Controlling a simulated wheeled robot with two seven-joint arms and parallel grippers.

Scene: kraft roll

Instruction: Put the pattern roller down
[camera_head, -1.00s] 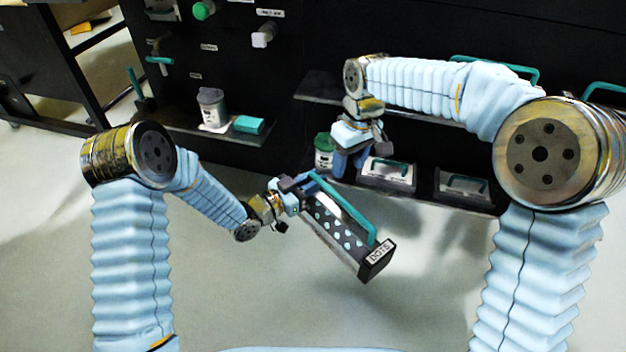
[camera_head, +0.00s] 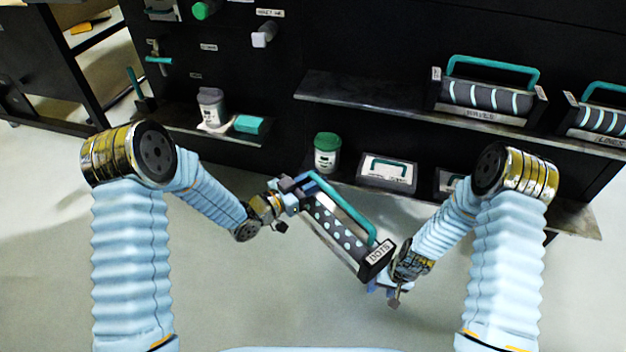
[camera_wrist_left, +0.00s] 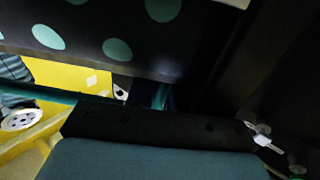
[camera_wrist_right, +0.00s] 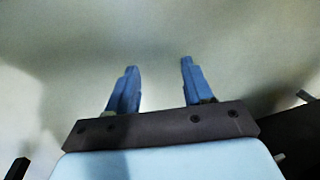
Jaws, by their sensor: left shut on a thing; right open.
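The pattern roller (camera_head: 336,228) is dark with pale dots, a teal handle and a DOTS label on its end plate. It hangs tilted in the air in front of the shelves. My left gripper (camera_head: 297,186) is shut on its upper left end. The dotted drum (camera_wrist_left: 110,45) fills the top of the left wrist view. My right gripper (camera_head: 376,285) is close to the labelled lower end, partly hidden; I cannot tell from the head view whether it touches. In the right wrist view its fingers (camera_wrist_right: 155,85) are apart with only floor between them.
The lower shelf carries a green-lidded jar (camera_head: 327,153) and a boxed unit with a teal handle (camera_head: 387,172).

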